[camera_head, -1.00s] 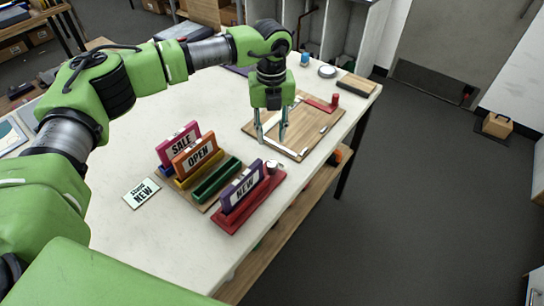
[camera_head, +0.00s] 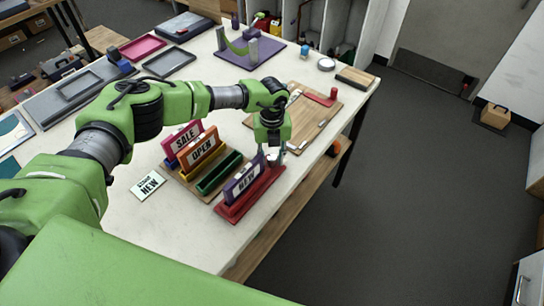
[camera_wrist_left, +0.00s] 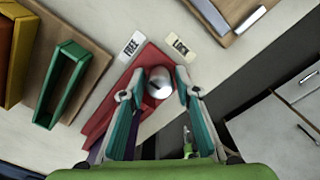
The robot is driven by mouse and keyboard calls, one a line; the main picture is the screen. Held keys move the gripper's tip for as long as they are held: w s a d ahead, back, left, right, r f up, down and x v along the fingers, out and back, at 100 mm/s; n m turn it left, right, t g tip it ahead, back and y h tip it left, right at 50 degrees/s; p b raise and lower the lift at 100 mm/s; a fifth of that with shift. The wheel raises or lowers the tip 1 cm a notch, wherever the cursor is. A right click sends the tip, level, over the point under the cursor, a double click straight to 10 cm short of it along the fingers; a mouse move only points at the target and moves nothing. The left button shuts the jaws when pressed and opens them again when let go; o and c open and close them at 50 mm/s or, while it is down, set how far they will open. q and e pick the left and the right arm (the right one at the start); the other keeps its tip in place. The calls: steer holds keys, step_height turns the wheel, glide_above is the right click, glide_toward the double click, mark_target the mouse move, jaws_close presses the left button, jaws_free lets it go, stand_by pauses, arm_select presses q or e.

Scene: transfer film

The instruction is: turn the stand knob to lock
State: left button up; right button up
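The red stand (camera_head: 262,192) sits near the table's front edge and holds a purple NEW sign (camera_head: 243,179). Its silver knob (camera_wrist_left: 159,83) is at the stand's far end; it is largely hidden by the gripper in the head view. In the left wrist view a FREE label (camera_wrist_left: 132,44) and a LOCK label (camera_wrist_left: 180,47) lie on the table beyond the knob. My left gripper (camera_wrist_left: 160,82) points down over the knob, with one finger on each side of it. The fingers are apart; I cannot tell whether they touch the knob. My right gripper is not in view.
A wooden board with SALE and OPEN signs (camera_head: 201,150) and a green empty stand (camera_head: 219,173) is beside the red stand. A STAND NEW card (camera_head: 148,186) lies left. A wooden clipboard (camera_head: 302,125) lies behind. The table's right edge is close.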

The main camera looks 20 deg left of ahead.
arm_select(q)
steer(key=c, duration=0.8)
steer(key=shift+b, duration=0.3)
steer(key=shift+c, duration=0.2)
steer(key=shift+f+m+b, duration=0.15)
steer(key=shift+m+b, duration=0.75)
steer(key=shift+m, duration=0.1)
steer(key=m+b, duration=1)
steer(key=b, duration=0.1)
steer(key=shift+m, duration=0.4)
steer(key=m+b, duration=0.2)
steer(key=shift+m, duration=0.3)
steer(key=shift+r+m+b, duration=0.2)
steer(key=shift+m+b, duration=0.8)
steer(key=shift+m, duration=0.3)
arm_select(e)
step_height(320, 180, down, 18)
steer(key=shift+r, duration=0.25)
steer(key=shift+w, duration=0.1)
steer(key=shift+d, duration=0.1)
